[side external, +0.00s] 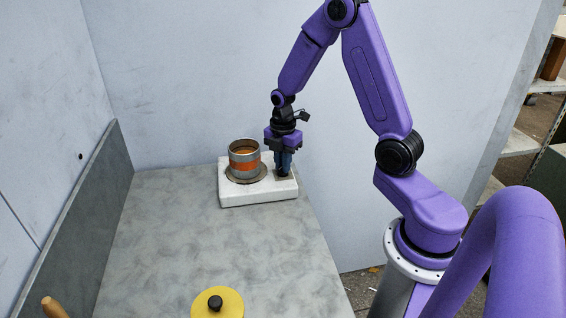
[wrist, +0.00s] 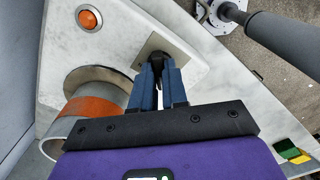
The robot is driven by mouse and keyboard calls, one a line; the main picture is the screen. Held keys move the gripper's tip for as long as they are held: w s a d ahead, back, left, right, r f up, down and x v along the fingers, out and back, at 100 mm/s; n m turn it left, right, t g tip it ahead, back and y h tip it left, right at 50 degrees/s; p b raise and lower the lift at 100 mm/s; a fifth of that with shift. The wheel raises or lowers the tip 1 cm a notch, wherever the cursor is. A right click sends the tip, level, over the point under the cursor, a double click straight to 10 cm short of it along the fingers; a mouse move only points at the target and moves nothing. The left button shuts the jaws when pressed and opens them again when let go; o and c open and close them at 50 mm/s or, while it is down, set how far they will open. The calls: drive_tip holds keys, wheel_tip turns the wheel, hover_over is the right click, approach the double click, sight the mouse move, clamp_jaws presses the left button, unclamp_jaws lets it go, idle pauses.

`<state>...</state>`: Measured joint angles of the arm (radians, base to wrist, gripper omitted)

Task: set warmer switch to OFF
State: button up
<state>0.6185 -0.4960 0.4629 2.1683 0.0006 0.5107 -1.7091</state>
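The warmer (side external: 258,196) is a white block at the back right of the table, and it also shows in the wrist view (wrist: 112,45). On its right end is a square metal plate (wrist: 176,44) with a dark switch (wrist: 152,58) on it. My gripper (side external: 283,172) points down over this end. In the wrist view its blue fingers (wrist: 158,76) are close together, with their tips at the dark switch. The fingers partly cover the switch, so its position and any pinch on it are unclear. A round orange light (wrist: 89,18) shows on the warmer.
A metal pot (side external: 244,160) with an orange band stands on the warmer's round plate, just left of my gripper; it also shows in the wrist view (wrist: 84,118). A yellow lid (side external: 229,304) with a black knob lies at the table's front. The middle of the table is clear.

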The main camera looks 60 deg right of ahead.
drive_tip(key=o, duration=0.4)
drive_tip(key=shift+c, duration=0.2)
drive_tip(key=shift+r, duration=0.1)
wheel_tip(320, 180, up, 17)
drive_tip(key=shift+r, duration=0.15)
idle(0.4)
drive_tip(key=s+a+f+m, duration=0.3)
drive_tip(key=s+a+m, duration=0.1)
drive_tip(key=s+a, duration=1.15)
drive_tip(key=s+a+f+m, duration=0.1)
drive_tip(key=s+f, duration=0.1)
drive_tip(key=s, duration=0.7)
drive_tip(key=shift+s+a+m, duration=0.15)
drive_tip(key=shift+s+m, duration=0.15)
